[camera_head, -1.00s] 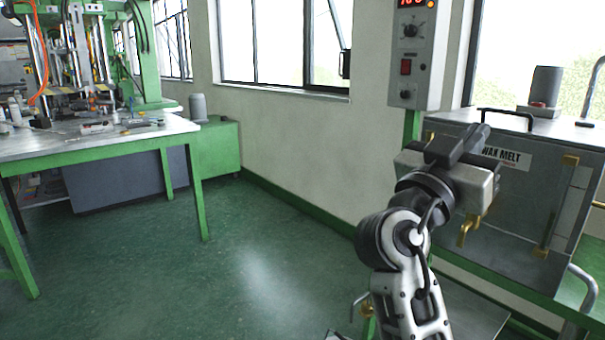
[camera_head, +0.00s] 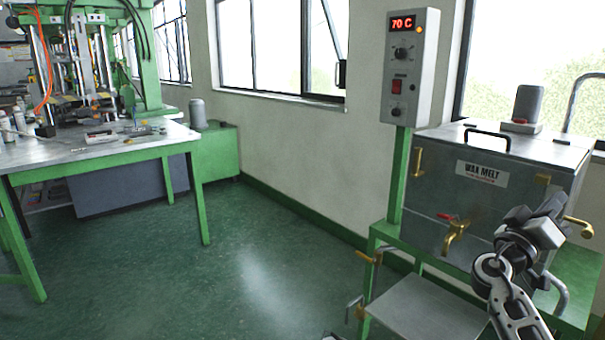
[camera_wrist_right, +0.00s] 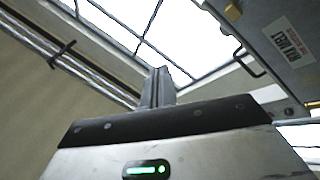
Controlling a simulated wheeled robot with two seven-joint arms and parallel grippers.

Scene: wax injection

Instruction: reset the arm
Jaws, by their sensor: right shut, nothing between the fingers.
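My right gripper (camera_head: 545,228) is at the lower right of the head view, in front of the right part of the wax melt tank (camera_head: 437,198). It is shut and empty. In the right wrist view its two fingers (camera_wrist_right: 158,88) stand together, pointing up toward the window. My right arm comes up from the bottom right corner. The tank also shows at the upper right of the wrist view (camera_wrist_right: 270,30).
A brass tap (camera_head: 455,236) with a red handle sticks out of the tank front. A grey control box (camera_head: 408,70) reads 70 C. A low metal platform (camera_head: 425,310) stands below the tap. A green-legged worktable (camera_head: 110,155) is at left; the floor between is clear.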

